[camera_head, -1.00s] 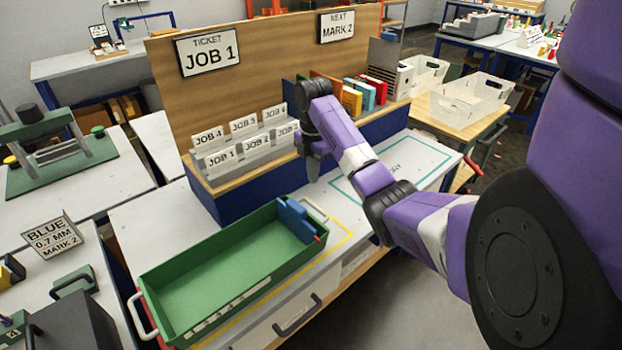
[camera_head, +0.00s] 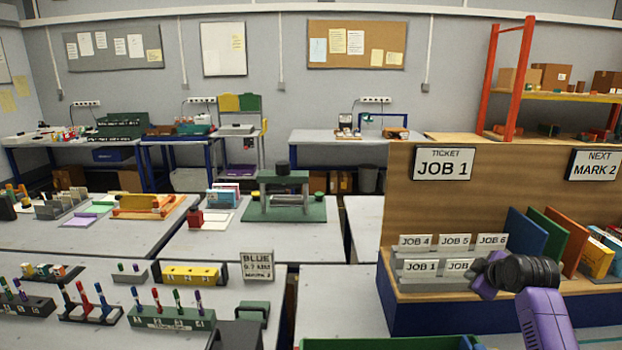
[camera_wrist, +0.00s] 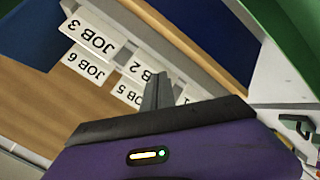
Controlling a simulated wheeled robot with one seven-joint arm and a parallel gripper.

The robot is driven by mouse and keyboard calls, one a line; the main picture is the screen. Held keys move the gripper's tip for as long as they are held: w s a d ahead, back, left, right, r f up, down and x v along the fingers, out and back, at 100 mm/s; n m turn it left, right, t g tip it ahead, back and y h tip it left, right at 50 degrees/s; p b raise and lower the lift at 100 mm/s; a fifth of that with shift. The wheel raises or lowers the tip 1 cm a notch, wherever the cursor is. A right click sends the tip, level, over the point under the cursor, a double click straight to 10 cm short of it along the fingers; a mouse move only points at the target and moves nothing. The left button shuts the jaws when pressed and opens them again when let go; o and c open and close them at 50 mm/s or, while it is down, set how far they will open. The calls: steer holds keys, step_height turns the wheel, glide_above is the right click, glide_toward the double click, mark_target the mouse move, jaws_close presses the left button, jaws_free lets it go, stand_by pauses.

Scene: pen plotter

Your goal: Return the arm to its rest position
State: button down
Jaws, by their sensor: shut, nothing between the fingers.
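My purple arm (camera_head: 545,322) rises at the lower right of the head view, bent at a black joint. My gripper (camera_head: 484,276) is in front of the job card rack (camera_head: 425,288), partly hidden by the wrist. In the wrist view my gripper (camera_wrist: 156,88) is shut and empty, its fingers overlapping the job cards in the picture. The cards JOB 4 (camera_head: 415,241), JOB 5 (camera_head: 454,241) and JOB 6 (camera_head: 491,241) stand in the back row, with JOB 1 (camera_head: 420,267) in front.
A green tray (camera_head: 395,343) shows at the bottom edge, and also in the wrist view (camera_wrist: 292,30). Coloured folders (camera_head: 545,235) stand right of the cards. Pen holders (camera_head: 170,318) and a BLUE 0.7 MM sign (camera_head: 257,266) are on the left table. A tall ticket board (camera_head: 500,200) stands behind the rack.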

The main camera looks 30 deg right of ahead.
steer(key=w+a+f+m+t+h, duration=0.1)
steer(key=w+a+m+t, duration=0.1)
steer(key=a, duration=0.6)
steer(key=w+a+m+t, duration=0.2)
steer(key=a, duration=0.5)
steer(key=s+a+m+t, duration=0.1)
steer(key=s+a+m, duration=0.15)
steer(key=a, duration=0.45)
steer(key=s+a+m+t, duration=0.1)
steer(key=s+a+t, duration=0.15)
steer(key=a, duration=0.45)
steer(key=s+a+f+n+y+b, duration=0.1)
steer(key=s+a+n+y, duration=0.1)
steer(key=s+a, duration=1)
steer(key=s+a+n+y+b, duration=0.1)
steer(key=s+a+y, duration=0.4)
steer(key=s+a, duration=0.7)
steer(key=s+n, duration=0.1)
steer(key=s, duration=0.4)
steer(key=shift+f+n+g, duration=0.35)
